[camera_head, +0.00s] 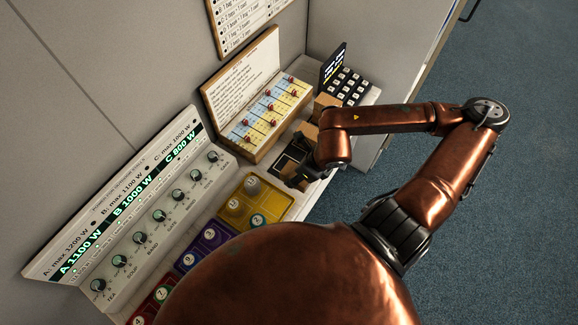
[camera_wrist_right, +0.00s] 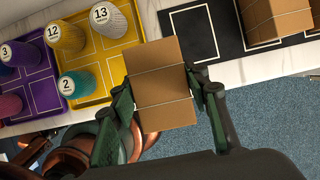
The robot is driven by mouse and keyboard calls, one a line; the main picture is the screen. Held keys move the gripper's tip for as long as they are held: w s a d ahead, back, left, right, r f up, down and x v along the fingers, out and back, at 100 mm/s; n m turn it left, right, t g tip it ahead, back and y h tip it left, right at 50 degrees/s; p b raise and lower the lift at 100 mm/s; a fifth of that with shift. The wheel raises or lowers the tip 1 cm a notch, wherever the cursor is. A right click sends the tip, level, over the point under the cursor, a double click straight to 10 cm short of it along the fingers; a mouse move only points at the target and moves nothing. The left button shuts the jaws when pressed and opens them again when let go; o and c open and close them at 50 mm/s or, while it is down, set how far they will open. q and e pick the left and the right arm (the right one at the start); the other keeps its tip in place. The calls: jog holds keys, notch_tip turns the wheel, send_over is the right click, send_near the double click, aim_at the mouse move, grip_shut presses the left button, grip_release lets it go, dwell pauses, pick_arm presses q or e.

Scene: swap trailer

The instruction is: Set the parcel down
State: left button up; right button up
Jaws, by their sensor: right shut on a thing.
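My right gripper (camera_wrist_right: 158,92) is shut on a brown cardboard parcel (camera_wrist_right: 160,70), one finger on each side of it. In the wrist view the held parcel overlaps the worktop edge and the left end of a black mat (camera_wrist_right: 198,42) with white outlined squares. I cannot tell whether it touches anything below. A second parcel (camera_wrist_right: 275,22) sits on the mat to the right. In the head view my right gripper (camera_head: 302,176) is over the near end of the black mat (camera_head: 284,166), partly hidden by my arm. My left gripper is not in view.
A yellow tray (camera_head: 272,212) with numbered cylinders is beside the mat; a purple tray (camera_head: 186,262) comes after it. Behind stand a knob panel (camera_head: 140,212), a board with red pegs (camera_head: 262,110) and a keypad (camera_head: 346,84). The blue floor lies past the worktop edge.

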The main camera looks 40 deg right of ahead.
jog(key=w+d+f, duration=0.1)
jog(key=w+f, duration=0.1)
jog(key=w, duration=0.1)
jog(key=w+d+f, duration=0.4)
jog(key=w+f, duration=0.1)
jog(key=shift+w+f, duration=0.1)
jog(key=shift+w, duration=0.2)
jog(key=shift+w+d+f, duration=0.1)
jog(key=shift+w+f, duration=0.15)
jog(key=shift+f, duration=1.7)
jog(key=o, duration=0.8)
jog(key=shift+f, duration=0.1)
jog(key=shift+c, duration=0.2)
jog(key=o, duration=0.5)
